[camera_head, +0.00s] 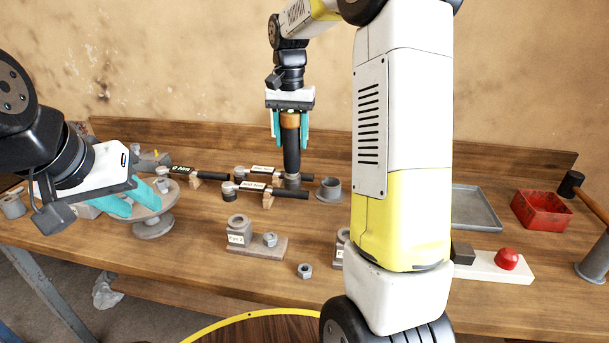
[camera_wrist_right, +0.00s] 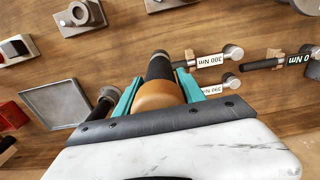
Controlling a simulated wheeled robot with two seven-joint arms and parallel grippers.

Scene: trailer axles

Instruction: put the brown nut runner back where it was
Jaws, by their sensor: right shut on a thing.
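The brown nut runner (camera_head: 290,137) is a black upright cylinder with a brown band near its top and a grey lower end. My right gripper (camera_head: 290,135) is shut on it, with teal fingers on both sides of the band. In the right wrist view the brown band (camera_wrist_right: 158,95) sits between the fingers. The grey lower end is at or just above the table; I cannot tell if it touches. An empty-looking grey round holder (camera_head: 329,189) stands just right of it. My left gripper (camera_head: 136,199) looks open and empty, over a grey pedestal dish (camera_head: 153,225).
Torque wrenches on stands, such as one (camera_head: 280,192), lie close left of and in front of the tool. Nut blocks (camera_head: 239,235) and a loose nut (camera_head: 305,270) are nearer. A grey tray (camera_head: 474,207), red bin (camera_head: 541,211) and red button (camera_head: 507,259) are right.

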